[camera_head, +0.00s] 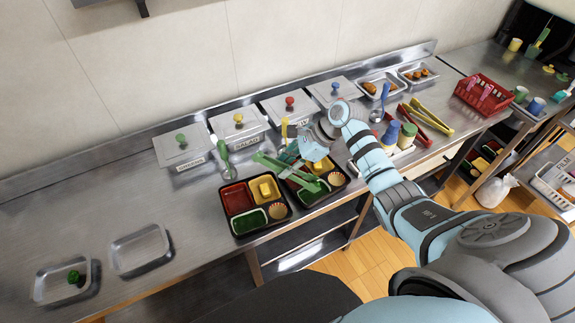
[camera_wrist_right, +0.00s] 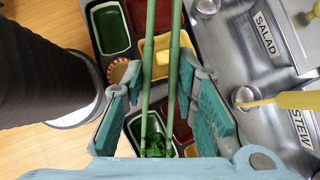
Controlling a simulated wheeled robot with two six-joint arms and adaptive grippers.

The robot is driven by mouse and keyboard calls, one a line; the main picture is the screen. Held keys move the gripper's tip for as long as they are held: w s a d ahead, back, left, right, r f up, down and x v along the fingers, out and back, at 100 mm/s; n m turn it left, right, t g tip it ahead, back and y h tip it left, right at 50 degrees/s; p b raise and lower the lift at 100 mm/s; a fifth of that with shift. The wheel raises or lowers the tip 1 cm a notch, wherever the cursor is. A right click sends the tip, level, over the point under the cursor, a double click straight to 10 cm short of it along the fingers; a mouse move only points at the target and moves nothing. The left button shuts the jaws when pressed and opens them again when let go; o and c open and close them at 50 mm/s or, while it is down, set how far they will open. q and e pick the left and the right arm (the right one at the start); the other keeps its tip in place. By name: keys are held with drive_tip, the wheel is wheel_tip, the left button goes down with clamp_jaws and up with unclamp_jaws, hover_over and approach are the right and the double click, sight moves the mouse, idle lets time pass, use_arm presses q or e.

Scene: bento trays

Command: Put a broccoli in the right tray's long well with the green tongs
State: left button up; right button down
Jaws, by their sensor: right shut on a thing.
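My right gripper (camera_head: 305,152) is shut on the green tongs (camera_head: 276,165), which slant over the bento trays; the tongs also show in the right wrist view (camera_wrist_right: 148,70). Dark green matter that looks like broccoli (camera_wrist_right: 156,147) shows between the tong arms at the bottom of that view, over the right tray; whether it is gripped or resting is unclear. The right tray (camera_head: 330,203) is partly hidden by tongs and gripper. The left tray (camera_head: 243,236) has red, yellow, green and beige wells. Another broccoli (camera_head: 74,276) sits in a metal pan (camera_head: 52,291). My left gripper is out of view.
An empty metal pan (camera_head: 140,252) lies at left. Lidded containers (camera_head: 183,146) line the back, with a green-handled ladle (camera_head: 222,155) in front.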

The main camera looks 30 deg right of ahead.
drive_tip(key=shift+s, duration=0.15)
wheel_tip(320, 180, down, 3)
drive_tip(key=shift+r+b, duration=0.2)
drive_tip(key=shift+b, duration=0.35)
idle(0.5)
drive_tip(key=c, duration=1.7)
unclamp_jaws()
drive_tip(key=shift+r, duration=0.1)
